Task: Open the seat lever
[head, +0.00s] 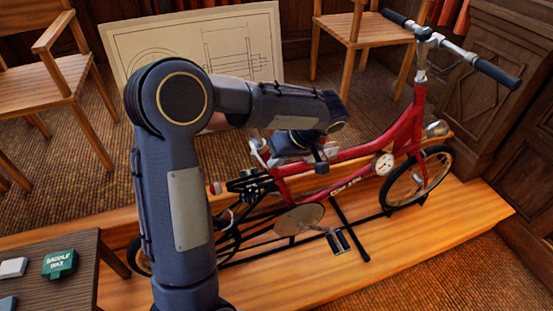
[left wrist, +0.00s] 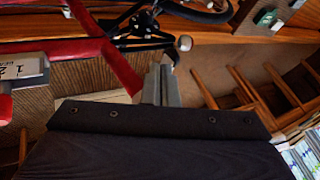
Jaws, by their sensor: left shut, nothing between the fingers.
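A red bicycle (head: 345,165) stands upright on a wooden platform, and its red tube (left wrist: 122,70) also crosses the left wrist view. My left gripper (head: 322,162) hangs over the middle of the frame, behind my bent arm. In the left wrist view its grey fingers (left wrist: 163,78) are together and empty, just right of the red tube. I cannot pick out the seat lever with certainty; my arm hides much of the seat area. A small pale round part (left wrist: 185,42) shows just beyond the fingertips. My right gripper is not in view.
The wooden platform (head: 410,245) has free room in front of the bicycle. A drawing board (head: 130,45) and wooden chairs (head: 60,80) stand behind. A dark table (head: 60,285) with a green saddle wax box (head: 60,264) is at the lower left. Dark panelling (head: 520,100) borders the right.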

